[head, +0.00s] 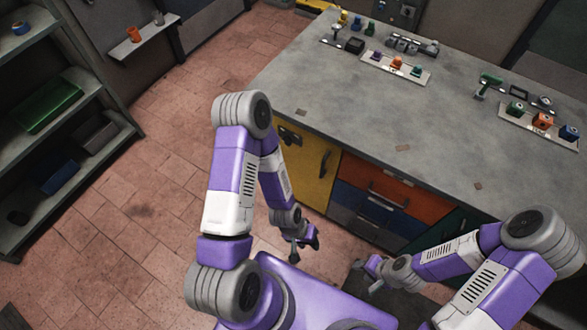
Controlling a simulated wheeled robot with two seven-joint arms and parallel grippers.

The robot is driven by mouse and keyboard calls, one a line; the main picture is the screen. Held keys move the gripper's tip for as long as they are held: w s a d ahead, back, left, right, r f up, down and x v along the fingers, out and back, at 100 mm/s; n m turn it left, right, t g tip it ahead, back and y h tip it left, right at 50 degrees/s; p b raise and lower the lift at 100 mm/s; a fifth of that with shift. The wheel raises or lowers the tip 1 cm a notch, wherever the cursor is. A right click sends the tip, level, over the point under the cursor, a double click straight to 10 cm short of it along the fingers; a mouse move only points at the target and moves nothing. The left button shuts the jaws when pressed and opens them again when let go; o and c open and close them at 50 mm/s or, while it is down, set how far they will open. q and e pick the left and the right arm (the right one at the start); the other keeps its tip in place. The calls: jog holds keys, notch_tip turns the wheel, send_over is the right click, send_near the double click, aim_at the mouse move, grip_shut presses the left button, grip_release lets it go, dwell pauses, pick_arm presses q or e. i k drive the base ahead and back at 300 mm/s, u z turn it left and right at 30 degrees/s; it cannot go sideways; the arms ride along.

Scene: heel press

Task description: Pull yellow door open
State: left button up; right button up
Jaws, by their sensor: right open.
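The yellow door (308,176) is the left front panel of the workbench cabinet. It looks shut, flush with the drawers beside it. A dark upright handle (325,162) is on its right side. My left arm covers the door's left part. My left gripper (305,248) is below and in front of the door, apart from it, with its fingers spread and nothing between them. My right gripper (367,277) is open and empty, low in front of the drawers and to the right of my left gripper.
Orange, blue and grey drawers (385,195) adjoin the door on the right. The grey benchtop (370,110) above carries trays of small parts and tools. A shelf rack (75,75) stands at the far left. The tiled floor (150,170) between is clear.

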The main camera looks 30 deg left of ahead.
aim_at(291, 171)
jog(key=u, duration=0.05)
jog(key=k, duration=0.25)
jog(key=u, duration=0.95)
jog(key=i, duration=0.3)
jog(key=z, duration=0.05)
